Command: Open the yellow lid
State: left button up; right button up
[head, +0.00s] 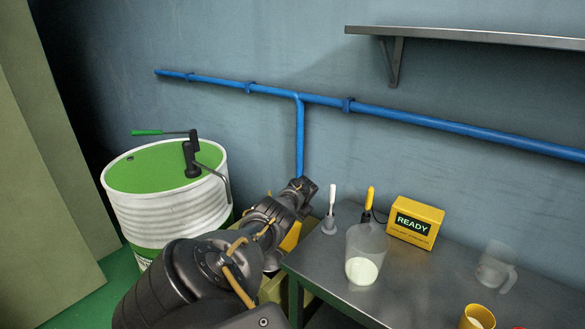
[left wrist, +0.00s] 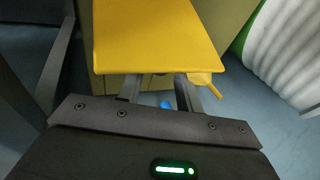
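The yellow lid (head: 291,237) shows only in part in the head view, behind my left arm and above an olive-green bin (head: 274,288). It looks sloped there, but how far it stands open is hard to tell. In the left wrist view the lid (left wrist: 155,38) is a broad flat panel filling the top middle, with a small yellow tab at its lower right corner. My left gripper (left wrist: 160,88) has its two fingers apart at the lid's near edge. The fingertips are hidden behind the lid, so contact cannot be told. My right gripper is not in view.
A white and green drum (head: 165,210) with a crank stands left of the bin. A metal table (head: 395,290) to the right holds a clear beaker (head: 364,258), a yellow READY box (head: 414,222), a clear jug (head: 494,266) and a yellow cup (head: 477,317). A blue pipe runs along the wall.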

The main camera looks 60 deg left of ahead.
pick_arm(q)
jog(key=shift+o, duration=0.5)
jog(key=shift+s+f, duration=0.1)
jog(key=shift+d, duration=0.1)
jog(key=shift+r+p, duration=0.35)
jog(key=p+v, duration=0.4)
jog(key=v, duration=0.6)
